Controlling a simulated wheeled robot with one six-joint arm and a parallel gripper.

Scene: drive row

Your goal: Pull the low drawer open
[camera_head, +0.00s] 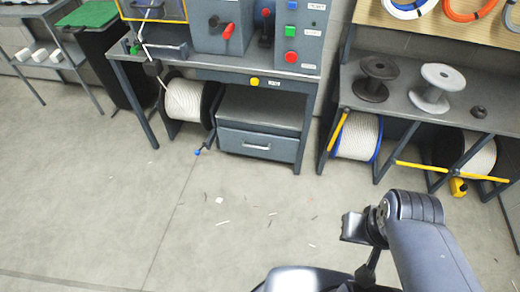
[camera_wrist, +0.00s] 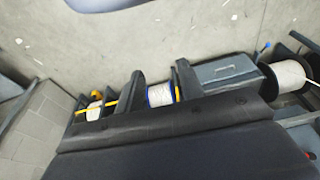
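The low drawer (camera_head: 236,136) is a blue-grey front with a pale bar handle (camera_head: 256,146), under the workbench in the head view. It looks shut, flush with its cabinet. In the wrist view the drawer front (camera_wrist: 222,74) shows tilted at the right, with its handle. My gripper (camera_wrist: 159,68) shows in the wrist view as two dark fingers with a gap between them; it is open and empty. In the head view my arm is at the lower right, well apart from the drawer, and its fingers cannot be made out.
A white cable reel (camera_head: 185,101) and a blue-tipped crank (camera_head: 198,152) are left of the drawer. A bench leg (camera_head: 303,140) stands close on its right. Another rack with a blue-rimmed reel (camera_head: 357,136) is further right. The floor in front is clear except for small scraps.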

